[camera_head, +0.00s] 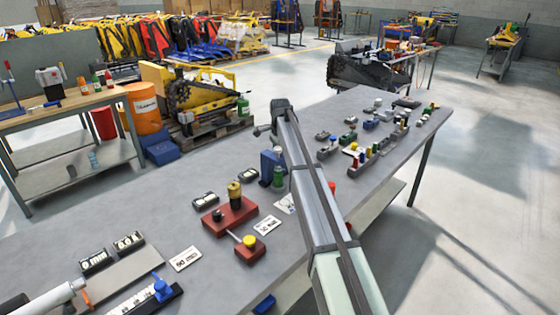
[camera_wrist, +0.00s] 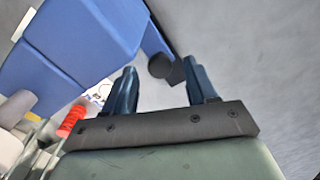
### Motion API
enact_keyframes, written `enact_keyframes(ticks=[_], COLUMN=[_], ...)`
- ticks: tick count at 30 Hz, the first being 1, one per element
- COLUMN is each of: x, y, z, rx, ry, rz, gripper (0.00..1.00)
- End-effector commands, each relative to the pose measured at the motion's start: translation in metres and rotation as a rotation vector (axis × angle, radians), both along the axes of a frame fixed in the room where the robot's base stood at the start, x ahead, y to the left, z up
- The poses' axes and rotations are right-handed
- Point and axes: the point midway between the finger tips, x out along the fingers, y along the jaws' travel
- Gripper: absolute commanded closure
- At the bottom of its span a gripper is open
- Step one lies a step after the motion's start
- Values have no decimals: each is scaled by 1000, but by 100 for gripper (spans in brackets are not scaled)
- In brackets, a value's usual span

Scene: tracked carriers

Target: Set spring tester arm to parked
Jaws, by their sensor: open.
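In the wrist view a large blue body (camera_wrist: 85,40) fills the upper left. A short blue arm with a dark round knob (camera_wrist: 159,66) stands out from it; I take this for the spring tester and its arm. My gripper (camera_wrist: 161,69) is open, with one finger on each side of the knob in this picture. I cannot tell whether the fingers touch it or how deep it sits between them. In the head view the blue body (camera_head: 268,164) stands on the bench beside my arm, partly hidden. My gripper is mostly hidden there behind my arm's end.
On the grey bench (camera_head: 140,215), a red fixture (camera_head: 229,216) with a brass cylinder and yellow knob stands front left of the blue body. A green bottle-like part (camera_head: 278,176) is close to it. Small parts (camera_head: 372,124) crowd the bench right of my arm.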

Motion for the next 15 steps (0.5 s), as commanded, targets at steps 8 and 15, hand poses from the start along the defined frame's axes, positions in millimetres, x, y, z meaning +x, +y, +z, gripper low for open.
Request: enact_keyframes(ticks=[8,15], x=[0,0], y=[0,0], z=[-14,-14], rx=[0,0], ry=[0,-1], rz=[0,0], gripper=[43,43])
